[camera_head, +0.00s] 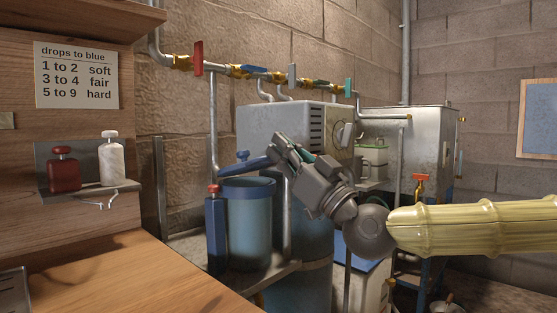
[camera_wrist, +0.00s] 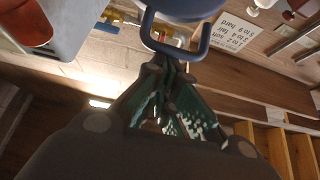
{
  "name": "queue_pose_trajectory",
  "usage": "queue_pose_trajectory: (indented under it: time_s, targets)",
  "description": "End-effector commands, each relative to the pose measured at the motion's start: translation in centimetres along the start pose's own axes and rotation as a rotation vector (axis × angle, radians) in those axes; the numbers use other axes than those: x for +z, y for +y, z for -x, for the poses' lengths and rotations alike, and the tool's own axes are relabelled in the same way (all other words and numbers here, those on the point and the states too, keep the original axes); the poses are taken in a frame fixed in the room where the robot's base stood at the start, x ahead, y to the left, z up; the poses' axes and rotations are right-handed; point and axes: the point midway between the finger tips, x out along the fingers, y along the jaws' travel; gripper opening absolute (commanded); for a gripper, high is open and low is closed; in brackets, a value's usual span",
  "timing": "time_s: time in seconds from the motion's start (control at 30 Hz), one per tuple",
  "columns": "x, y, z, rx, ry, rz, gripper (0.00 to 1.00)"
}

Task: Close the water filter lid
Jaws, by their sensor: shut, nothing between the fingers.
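The water filter is a blue cylindrical housing (camera_head: 249,225) on a shelf left of centre in the head view. Its dark blue lid (camera_head: 246,166) stands tilted above the rim, low at the left and raised at the right, so the filter is open. In the wrist view a blue-grey round part, apparently the lid (camera_wrist: 188,9), shows at the top with a loop handle (camera_wrist: 205,40). My gripper (camera_head: 283,150) is shut and empty at the lid's raised right end. In the wrist view its fingertips (camera_wrist: 168,68) are close to the handle; whether they touch is unclear.
A blue bottle with a red cap (camera_head: 215,232) stands left of the filter. Pipes with coloured valves (camera_head: 245,72) run along the wall. A wooden bench (camera_head: 130,270) fills the lower left.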

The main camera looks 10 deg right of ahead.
Motion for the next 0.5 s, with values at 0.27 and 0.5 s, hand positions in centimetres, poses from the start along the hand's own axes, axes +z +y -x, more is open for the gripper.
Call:
queue_pose_trajectory:
  time_s: [0.27, 0.5]
  targets:
    - [2.1, -0.1, 2.0, 0.0, 0.108, 0.0, 0.0]
    - [3.4, 0.0, 3.2, 0.001, 0.203, 0.0, 0.0]
